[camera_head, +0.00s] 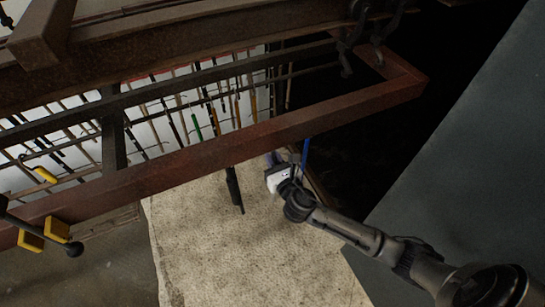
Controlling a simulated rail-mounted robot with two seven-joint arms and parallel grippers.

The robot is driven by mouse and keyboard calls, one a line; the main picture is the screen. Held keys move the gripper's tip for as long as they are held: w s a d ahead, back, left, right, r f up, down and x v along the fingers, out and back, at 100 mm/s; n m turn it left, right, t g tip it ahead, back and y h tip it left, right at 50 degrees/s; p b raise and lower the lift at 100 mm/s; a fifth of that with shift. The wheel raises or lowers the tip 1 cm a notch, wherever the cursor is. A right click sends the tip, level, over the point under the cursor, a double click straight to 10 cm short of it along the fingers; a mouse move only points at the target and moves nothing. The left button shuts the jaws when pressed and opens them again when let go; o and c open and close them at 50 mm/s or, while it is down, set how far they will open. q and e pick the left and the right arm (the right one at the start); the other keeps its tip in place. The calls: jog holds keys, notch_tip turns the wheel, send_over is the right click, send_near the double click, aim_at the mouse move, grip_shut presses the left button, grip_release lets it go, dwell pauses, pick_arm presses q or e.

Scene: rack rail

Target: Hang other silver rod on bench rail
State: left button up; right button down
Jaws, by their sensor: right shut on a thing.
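My right gripper (273,170) is beside the near edge of the red-brown rail (215,146), its arm coming in from the lower right. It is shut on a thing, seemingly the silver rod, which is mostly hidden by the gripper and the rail. Several thin rods of various colours hang behind the rail, among them a green one (197,130); I cannot tell a silver one for certain. A dark rod (234,188) reaches below the rail, left of my right gripper. A blue strip (305,152) shows just right of it. My left gripper is not in view.
Rusty beams (180,50) cross the top, with dark hooks (375,35) at the upper right. Black-and-yellow clamp-like parts (55,230) stick out at the lower left. A pale worn surface (235,260) lies below; a dark grey panel (460,170) is at the right.

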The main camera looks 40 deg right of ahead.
jog(key=shift+s, duration=0.1)
jog(key=p+v, duration=0.2)
jog(key=v, duration=0.4)
jog(key=shift+s, duration=0.35)
dwell(0.4)
jog(key=shift+a, duration=0.15)
dwell(0.6)
